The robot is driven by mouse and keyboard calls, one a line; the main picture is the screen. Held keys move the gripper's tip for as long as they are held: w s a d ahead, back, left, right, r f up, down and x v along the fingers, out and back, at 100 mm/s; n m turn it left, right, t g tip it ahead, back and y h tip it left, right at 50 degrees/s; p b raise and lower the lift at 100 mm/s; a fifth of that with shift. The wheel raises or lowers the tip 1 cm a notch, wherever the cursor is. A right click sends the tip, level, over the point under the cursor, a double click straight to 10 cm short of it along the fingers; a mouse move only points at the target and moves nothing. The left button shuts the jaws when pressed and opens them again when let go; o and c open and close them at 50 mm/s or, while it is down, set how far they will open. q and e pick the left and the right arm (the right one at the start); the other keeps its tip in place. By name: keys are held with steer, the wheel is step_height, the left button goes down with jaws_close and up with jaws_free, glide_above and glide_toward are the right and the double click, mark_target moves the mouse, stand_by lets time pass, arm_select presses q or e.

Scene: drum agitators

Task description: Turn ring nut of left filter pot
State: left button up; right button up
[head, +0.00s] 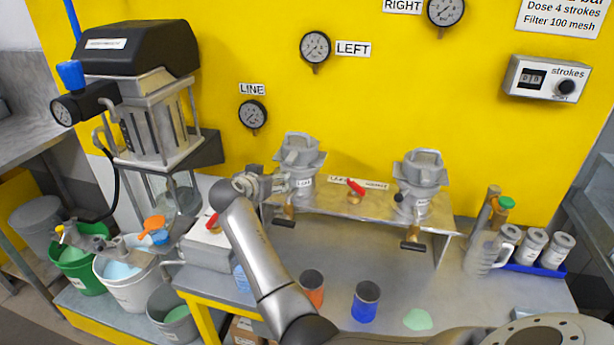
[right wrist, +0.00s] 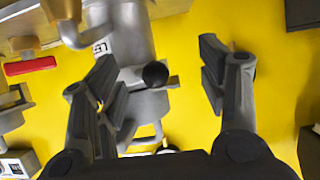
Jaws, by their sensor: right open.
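The left filter pot (head: 303,180) is a grey metal pot on the steel shelf, with a grey ring nut (head: 299,158) at its top. My right gripper (head: 262,186) is just left of this pot, partly hidden by its own wrist. In the right wrist view, turned over, my right gripper (right wrist: 158,85) is open and empty. The ring nut (right wrist: 149,106) and a black ball knob (right wrist: 155,74) show between the fingers, nearer the left finger, which covers part of the pot (right wrist: 128,35). Contact cannot be told. My left gripper is not in view.
The right filter pot (head: 420,183) stands on the same shelf (head: 345,205), with a red-handled valve (head: 355,187) between. An orange cup (head: 312,288) and a blue cup (head: 365,302) stand below on the bench. The yellow wall (head: 390,90) is close behind; a pump (head: 150,110) stands left.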

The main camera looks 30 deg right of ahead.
steer(key=shift+o, duration=0.8)
steer(key=shift+s, duration=0.15)
steer(key=p+v, duration=0.3)
steer(key=v, duration=0.4)
stand_by(0.5)
